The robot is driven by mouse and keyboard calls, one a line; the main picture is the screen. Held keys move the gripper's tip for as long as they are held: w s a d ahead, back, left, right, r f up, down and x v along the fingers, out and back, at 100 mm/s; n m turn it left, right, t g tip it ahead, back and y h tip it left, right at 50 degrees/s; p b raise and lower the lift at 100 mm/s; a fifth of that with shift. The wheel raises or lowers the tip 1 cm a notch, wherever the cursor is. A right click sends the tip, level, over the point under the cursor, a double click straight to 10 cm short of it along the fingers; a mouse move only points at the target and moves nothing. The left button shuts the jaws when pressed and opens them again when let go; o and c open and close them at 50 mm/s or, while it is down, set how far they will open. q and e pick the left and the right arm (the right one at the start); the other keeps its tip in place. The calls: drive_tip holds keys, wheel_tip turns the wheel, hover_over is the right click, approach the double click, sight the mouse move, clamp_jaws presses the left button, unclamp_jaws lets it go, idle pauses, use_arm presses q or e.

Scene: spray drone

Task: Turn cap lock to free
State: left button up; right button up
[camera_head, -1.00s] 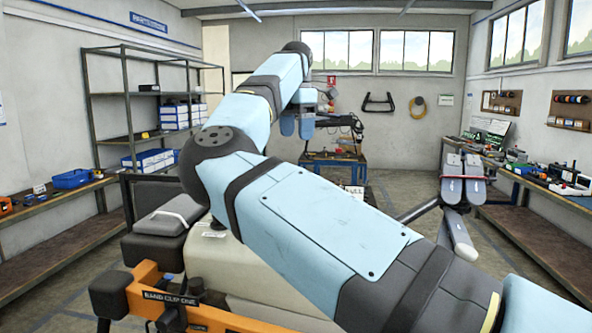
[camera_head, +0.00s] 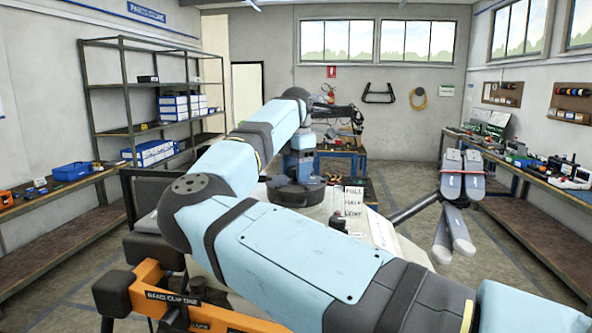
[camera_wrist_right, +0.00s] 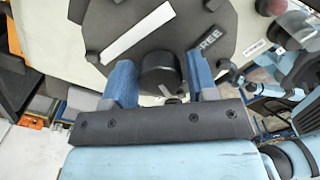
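The large black cap (camera_head: 296,196) sits on the pale tank under my right gripper (camera_head: 300,160). In the right wrist view the cap (camera_wrist_right: 205,22) is a dark many-sided disc with a white stripe (camera_wrist_right: 137,33) and the raised word FREE (camera_wrist_right: 211,38) near its rim. A round black knob (camera_wrist_right: 159,72) stands near the rim. The two blue fingers of my right gripper (camera_wrist_right: 160,75) are spread on either side of the knob, with gaps visible. Whether they touch it lower down is hidden. My left gripper is not in view.
Grey folded drone arms (camera_head: 462,186) are at right. An orange bar (camera_head: 150,290) crosses the lower left. My right arm hides part of the tank. Shelves and benches line the walls.

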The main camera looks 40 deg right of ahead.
drive_tip(key=c, duration=0.6)
